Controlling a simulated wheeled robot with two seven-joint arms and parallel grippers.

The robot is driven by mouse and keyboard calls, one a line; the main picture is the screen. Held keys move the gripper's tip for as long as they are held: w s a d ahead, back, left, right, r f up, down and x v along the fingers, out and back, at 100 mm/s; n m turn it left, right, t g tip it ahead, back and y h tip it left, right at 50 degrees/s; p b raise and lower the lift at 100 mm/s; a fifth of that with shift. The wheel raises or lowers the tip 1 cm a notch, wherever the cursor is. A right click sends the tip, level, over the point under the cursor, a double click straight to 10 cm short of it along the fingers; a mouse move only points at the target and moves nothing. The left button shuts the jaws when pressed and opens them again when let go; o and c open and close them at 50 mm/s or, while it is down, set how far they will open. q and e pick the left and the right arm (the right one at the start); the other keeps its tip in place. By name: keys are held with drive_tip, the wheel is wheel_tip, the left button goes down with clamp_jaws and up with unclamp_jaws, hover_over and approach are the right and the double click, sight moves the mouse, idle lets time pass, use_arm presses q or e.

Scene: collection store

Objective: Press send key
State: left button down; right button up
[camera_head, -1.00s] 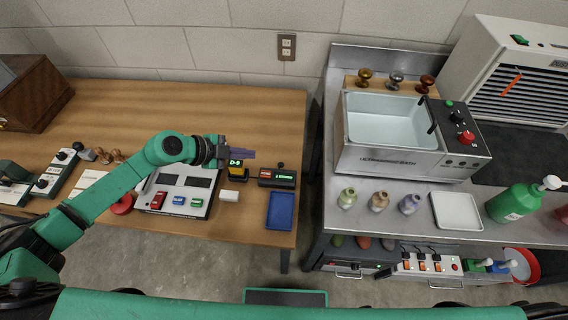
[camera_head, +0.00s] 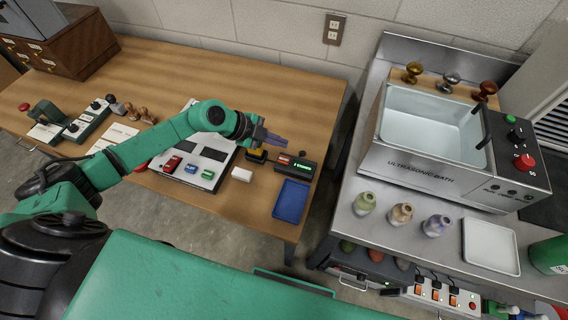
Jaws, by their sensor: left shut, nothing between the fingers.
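A white key panel (camera_head: 182,182) with dark display windows lies on the wooden table. It carries a red key (camera_head: 171,164), a blue key (camera_head: 191,169) and a green key (camera_head: 207,174) along its front. Their labels are too small to read, so I cannot tell which is the send key. My left gripper (camera_head: 276,140) is shut and empty, to the right of the panel's back part. It is above and partly in front of a small yellow and black device (camera_head: 257,156). My left forearm crosses over the panel's back left part. My right gripper is not in view.
A black box with a lit display (camera_head: 295,166) is right of the gripper. A white block (camera_head: 242,174) and a blue tray (camera_head: 291,200) lie near the front edge. Stamps (camera_head: 140,113) stand left. An ultrasonic bath (camera_head: 425,150) stands right.

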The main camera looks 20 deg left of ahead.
sight(280, 159)
use_arm(q)
wheel_tip(280, 159, down, 4)
drive_tip(key=b, duration=0.2)
drive_tip(key=shift+b, duration=0.3)
drive_tip(key=shift+d+f, duration=0.1)
drive_tip(key=shift+f, duration=0.35)
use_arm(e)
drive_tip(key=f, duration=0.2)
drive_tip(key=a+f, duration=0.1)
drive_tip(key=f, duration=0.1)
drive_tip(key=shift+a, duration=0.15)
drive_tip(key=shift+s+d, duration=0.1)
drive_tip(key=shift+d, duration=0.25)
use_arm(q)
drive_tip(key=shift+f, duration=0.1)
drive_tip(key=shift+f, duration=0.3)
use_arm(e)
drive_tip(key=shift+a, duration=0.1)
